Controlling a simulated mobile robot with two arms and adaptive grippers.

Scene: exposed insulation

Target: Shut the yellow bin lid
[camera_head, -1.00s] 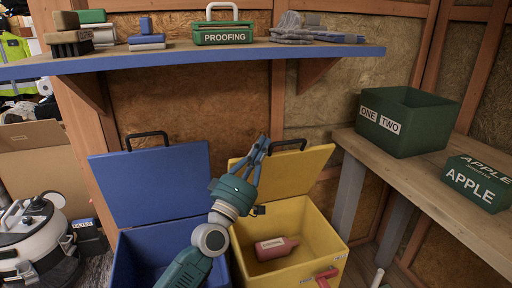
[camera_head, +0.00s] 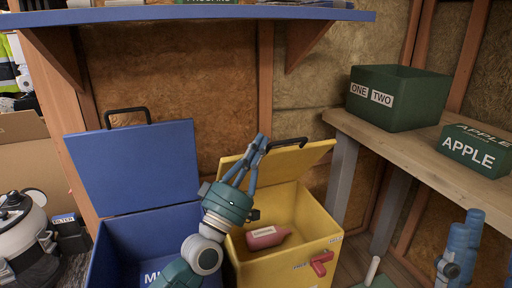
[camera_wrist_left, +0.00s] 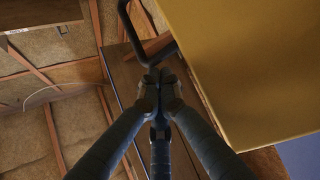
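The yellow bin (camera_head: 288,268) stands open, with its yellow lid (camera_head: 300,160) raised and leaning back. A black handle (camera_head: 290,143) sits on the lid's upper edge and also shows in the left wrist view (camera_wrist_left: 172,50). My left gripper (camera_head: 260,142) is at the left end of this handle. In the left wrist view its fingertips (camera_wrist_left: 158,82) are drawn together right at the handle's bend. I cannot tell whether they clasp it. A pink bottle (camera_head: 267,237) lies inside the yellow bin. My right gripper is not clearly seen.
A blue bin (camera_head: 112,262) with its lid (camera_head: 135,168) raised stands left of the yellow bin. A shelf (camera_head: 200,14) overhangs both. A wooden table (camera_head: 400,145) at right holds green boxes (camera_head: 398,97). Blue cylindrical parts (camera_head: 465,240), unclear, stand at lower right.

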